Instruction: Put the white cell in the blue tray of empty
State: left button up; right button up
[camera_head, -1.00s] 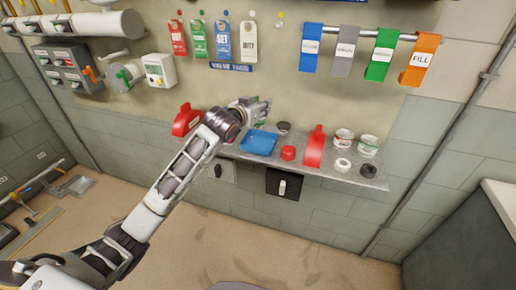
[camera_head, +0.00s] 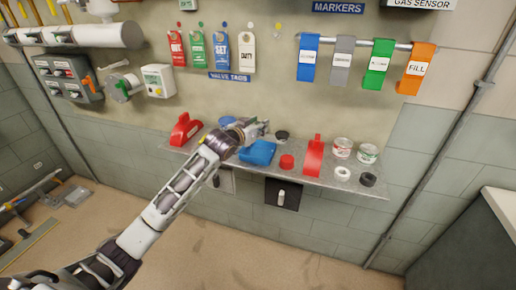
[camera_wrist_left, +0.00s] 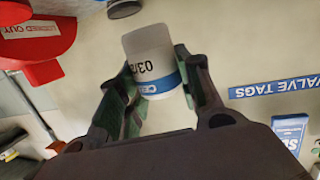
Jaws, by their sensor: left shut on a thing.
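My left gripper (camera_head: 258,128) is over the shelf, just above and behind the blue tray (camera_head: 258,152). The arm and gripper cover part of the tray's left side. In the left wrist view the gripper (camera_wrist_left: 158,68) is shut on the white cell (camera_wrist_left: 145,45), a white cylinder with a blue band and dark print. The cell is held between the two fingers. In the head view I cannot make out the cell clearly. My right gripper is not in view.
The shelf (camera_head: 325,180) also holds a red block (camera_head: 185,129), a red upright piece (camera_head: 314,155), a red cap (camera_head: 287,161), a dark cap (camera_head: 282,134), two labelled cans (camera_head: 342,147) and two rings (camera_head: 368,179). A blue round piece (camera_head: 227,120) shows behind my arm.

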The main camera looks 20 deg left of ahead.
pick_arm(q)
notch_tip(320, 180, down, 4)
jog(key=shift+f, duration=0.3)
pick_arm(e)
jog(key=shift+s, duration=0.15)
